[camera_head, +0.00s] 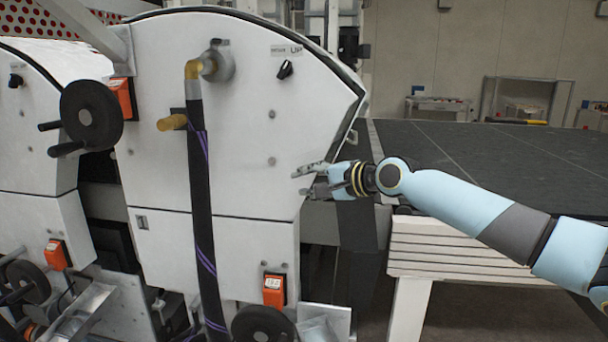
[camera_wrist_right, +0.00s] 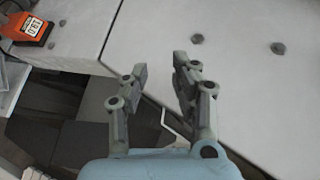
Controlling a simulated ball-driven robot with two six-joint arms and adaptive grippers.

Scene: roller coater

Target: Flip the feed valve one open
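A brass elbow and fitting (camera_head: 194,69) on the white machine panel (camera_head: 240,125) feeds a black hose (camera_head: 202,215) with purple stripes. A brass-coloured handle (camera_head: 172,122) sticks out left of the hose. A small black knob (camera_head: 285,69) sits under a label reading "UP". I cannot tell for sure which part is feed valve one. My right gripper (camera_head: 299,182) is open and empty near the panel's right edge, below and right of these parts. In the right wrist view the fingers (camera_wrist_right: 160,66) are apart with nothing between them. My left gripper is not in view.
A black handwheel (camera_head: 91,115) protrudes at the left. Orange counters (camera_head: 274,290) are mounted on the machine; one shows in the right wrist view (camera_wrist_right: 28,28). A dark conveyor table (camera_head: 470,150) on a white slatted frame (camera_head: 440,250) lies under my right arm.

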